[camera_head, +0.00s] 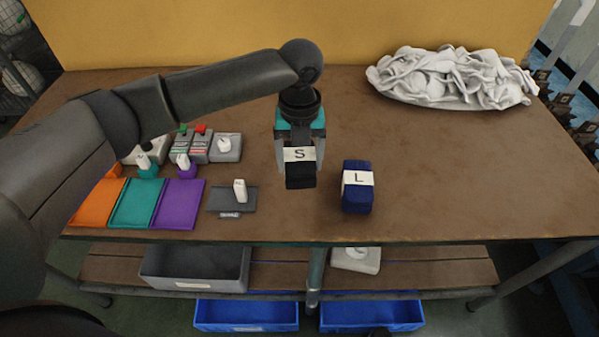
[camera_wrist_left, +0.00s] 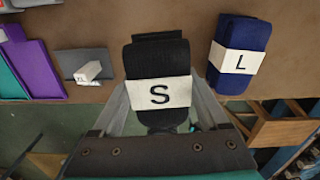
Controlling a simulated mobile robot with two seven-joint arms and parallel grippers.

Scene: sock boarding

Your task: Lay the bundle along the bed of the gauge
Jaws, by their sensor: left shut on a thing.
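My left gripper (camera_head: 300,168) is shut on a black bundle (camera_head: 300,180) with a white band marked S. It holds the bundle near the middle of the table, and whether the bundle touches the top is hard to tell. The bundle also fills the centre of the left wrist view (camera_wrist_left: 157,60), between the two fingers. A navy bundle (camera_head: 358,196) marked L lies just to the right. A flat dark grey plate (camera_head: 218,199) with a small white block (camera_head: 240,190) lies to the left and may be the gauge; I cannot be sure. My right gripper is not in view.
Orange (camera_head: 97,203), teal (camera_head: 136,204) and purple (camera_head: 180,206) trays lie at the left. Grey boxes (camera_head: 226,147) stand behind them. A pile of white cloth (camera_head: 450,78) lies at the back right. The table (camera_head: 470,170) is bare at right.

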